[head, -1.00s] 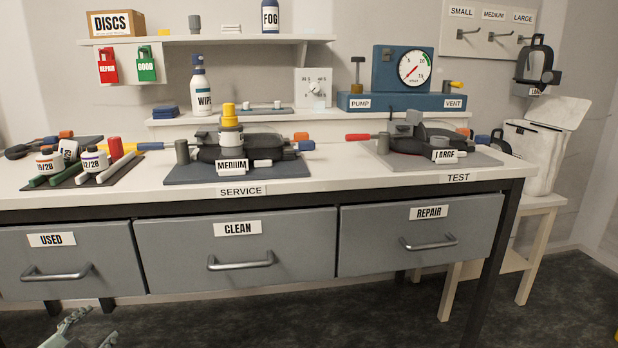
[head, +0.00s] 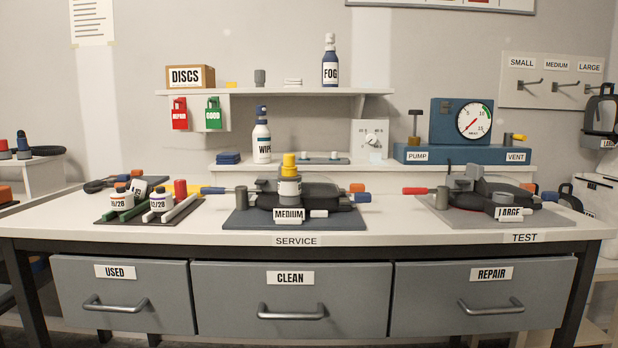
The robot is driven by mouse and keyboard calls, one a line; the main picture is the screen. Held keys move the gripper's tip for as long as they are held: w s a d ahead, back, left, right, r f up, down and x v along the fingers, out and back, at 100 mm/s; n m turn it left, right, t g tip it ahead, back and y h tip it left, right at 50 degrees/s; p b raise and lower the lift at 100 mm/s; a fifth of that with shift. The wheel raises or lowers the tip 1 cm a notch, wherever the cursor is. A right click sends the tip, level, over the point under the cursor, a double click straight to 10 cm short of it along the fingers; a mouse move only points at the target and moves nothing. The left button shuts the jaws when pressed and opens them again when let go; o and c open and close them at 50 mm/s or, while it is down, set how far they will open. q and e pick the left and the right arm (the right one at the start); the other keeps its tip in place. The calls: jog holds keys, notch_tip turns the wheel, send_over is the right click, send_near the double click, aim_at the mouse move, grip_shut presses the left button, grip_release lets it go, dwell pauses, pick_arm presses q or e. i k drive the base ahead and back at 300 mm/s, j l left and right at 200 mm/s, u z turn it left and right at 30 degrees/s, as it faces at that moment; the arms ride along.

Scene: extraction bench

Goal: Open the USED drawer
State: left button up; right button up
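The USED drawer (head: 122,293) is the left one of three grey drawers under the bench top. Its front is flush with its neighbours, so it looks shut. It carries a white USED label (head: 115,272) and a horizontal metal bar handle (head: 115,305). Neither of my grippers shows in the head view now, so nothing of mine is seen at the handle.
The CLEAN drawer (head: 290,299) and REPAIR drawer (head: 478,297) sit to the right, both shut. The bench top (head: 400,230) carries a dark mat with bottles, the MEDIUM and LARGE devices. The dark bench leg (head: 24,293) stands left of the USED drawer.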

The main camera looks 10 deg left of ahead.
aim_at(152, 295)
jog(key=u, duration=1.45)
